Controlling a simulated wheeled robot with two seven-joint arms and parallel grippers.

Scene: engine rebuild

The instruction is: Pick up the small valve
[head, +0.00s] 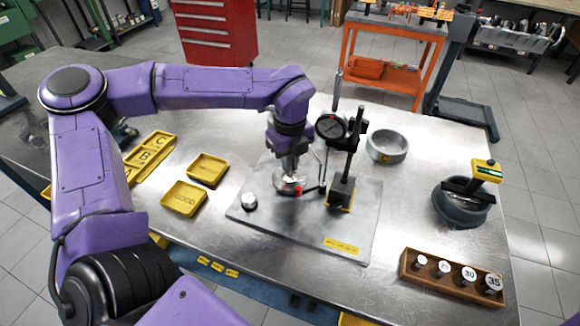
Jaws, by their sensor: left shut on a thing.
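My left gripper (290,176) reaches down over the grey metal plate (300,228), beside the dial gauge stand. It is shut on a small silvery piece (285,187) with a round, disc-like lower part, which looks like the small valve. The fingers hide most of it, and I cannot tell whether it touches the plate. A red ball (298,190) on a dark lever shows right beside the fingertips. My right gripper is not in view.
The dial gauge (330,126) and its black post (349,160) stand close right of the gripper. A small silver cylinder (249,201) sits on the plate's left. Yellow trays (184,198) lie left; a grey ring (387,146) and wooden gauge rack (450,278) lie right.

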